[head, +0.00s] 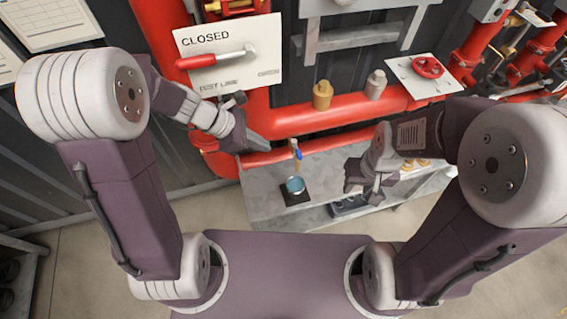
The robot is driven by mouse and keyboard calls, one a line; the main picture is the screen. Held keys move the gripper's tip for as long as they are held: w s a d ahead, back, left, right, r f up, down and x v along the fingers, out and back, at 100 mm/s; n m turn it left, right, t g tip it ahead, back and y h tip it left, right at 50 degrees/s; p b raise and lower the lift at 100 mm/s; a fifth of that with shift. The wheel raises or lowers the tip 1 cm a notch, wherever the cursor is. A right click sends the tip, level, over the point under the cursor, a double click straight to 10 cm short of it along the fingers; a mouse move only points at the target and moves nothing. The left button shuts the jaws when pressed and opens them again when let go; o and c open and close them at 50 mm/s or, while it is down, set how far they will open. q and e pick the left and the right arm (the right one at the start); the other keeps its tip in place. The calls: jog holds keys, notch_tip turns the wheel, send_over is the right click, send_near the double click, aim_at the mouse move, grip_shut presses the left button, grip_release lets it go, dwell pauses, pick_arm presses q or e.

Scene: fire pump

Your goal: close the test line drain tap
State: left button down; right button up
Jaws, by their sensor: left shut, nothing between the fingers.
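A small tap with a blue handle (298,154) is on the red pipework, above a round vessel with a blue surface (295,185) on a dark square mat. The blue handle points down. A white board (228,80) marked CLOSED, TEST LINE and OPEN carries a lever with a red grip (196,62), lying nearly level with its grip to the left. My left gripper (265,143) is shut and empty, below the board and left of the blue handle, apparently apart from it. My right gripper (362,192) is to the right of the vessel, with its fingers apart and nothing visible between them.
A red pipe (330,118) runs behind the tap. Brass (322,95) and grey (376,85) fittings stand above it. A red handwheel (427,67) is on a white plate at right. The grey bench (262,203) holds the mat.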

aim_at(297, 150)
pick_arm(q)
jog(key=w+d+f+n, duration=0.1)
jog(key=w+d+f, duration=0.1)
jog(key=f, duration=0.4)
jog(key=w+d+f+b, duration=0.1)
jog(key=w+d+f, duration=0.2)
jog(key=d+f, duration=0.2)
jog(key=shift+d+f+n, duration=0.15)
jog(key=shift+f+n, duration=0.25)
jog(key=shift+f, duration=0.1)
